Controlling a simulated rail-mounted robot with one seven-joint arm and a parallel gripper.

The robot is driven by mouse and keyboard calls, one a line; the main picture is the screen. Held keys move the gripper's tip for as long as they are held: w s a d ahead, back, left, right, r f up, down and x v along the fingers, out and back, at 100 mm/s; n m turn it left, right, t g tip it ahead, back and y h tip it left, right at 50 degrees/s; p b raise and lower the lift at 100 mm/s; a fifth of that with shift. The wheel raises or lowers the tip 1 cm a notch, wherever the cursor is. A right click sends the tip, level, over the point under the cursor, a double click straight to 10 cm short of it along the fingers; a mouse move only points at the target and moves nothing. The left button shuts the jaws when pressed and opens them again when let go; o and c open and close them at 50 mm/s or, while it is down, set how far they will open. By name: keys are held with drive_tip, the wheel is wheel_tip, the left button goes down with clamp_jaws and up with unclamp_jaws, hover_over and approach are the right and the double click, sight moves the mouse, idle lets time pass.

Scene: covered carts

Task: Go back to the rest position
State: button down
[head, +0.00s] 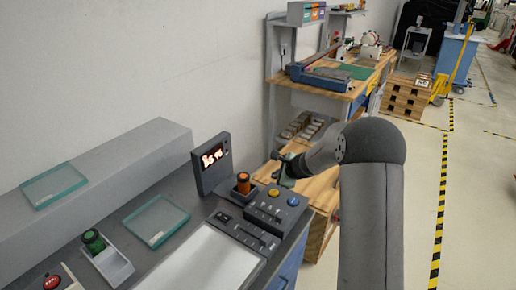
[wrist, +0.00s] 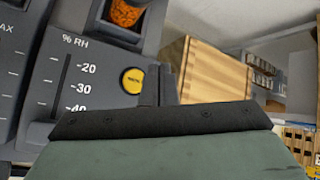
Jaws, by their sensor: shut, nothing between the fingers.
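My gripper (head: 284,172) is at the end of my arm, above the right rear end of a dark control panel (head: 262,213), near its yellow button (head: 273,192). In the wrist view the gripper's fingers (wrist: 167,86) are together with nothing between them. The yellow button (wrist: 132,81) shows just left of the fingers there, beside a scale marked % RH. I cannot tell whether the fingertips touch the panel.
An orange-topped jar (head: 243,184) stands in a holder behind the panel, beside a display box (head: 212,161). Glass trays (head: 157,220) and a green-capped item (head: 94,240) are at left. A wooden workbench (head: 312,188) stands behind; open floor lies right.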

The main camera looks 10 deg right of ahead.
drive_tip(key=s+a+r+n+g, duration=0.25)
drive_tip(key=s+r+n, duration=0.3)
drive_tip(key=s, duration=0.55)
drive_tip(key=s+a+r+n+g, duration=0.2)
drive_tip(key=s+a+r+n, duration=0.4)
drive_tip(key=s, duration=0.5)
drive_tip(key=s+d+n+g+h, duration=0.1)
drive_tip(key=s+d+n+h, duration=0.1)
drive_tip(key=s, duration=0.9)
drive_tip(key=s+d+f+n+g+h, duration=0.1)
drive_tip(key=s+d+n, duration=0.4)
drive_tip(key=s, duration=0.6)
drive_tip(key=shift+s+d+f+n+h, duration=0.3)
drive_tip(key=shift+n+h, duration=0.6)
drive_tip(key=shift+n, duration=0.25)
drive_tip(key=shift+g, duration=0.25)
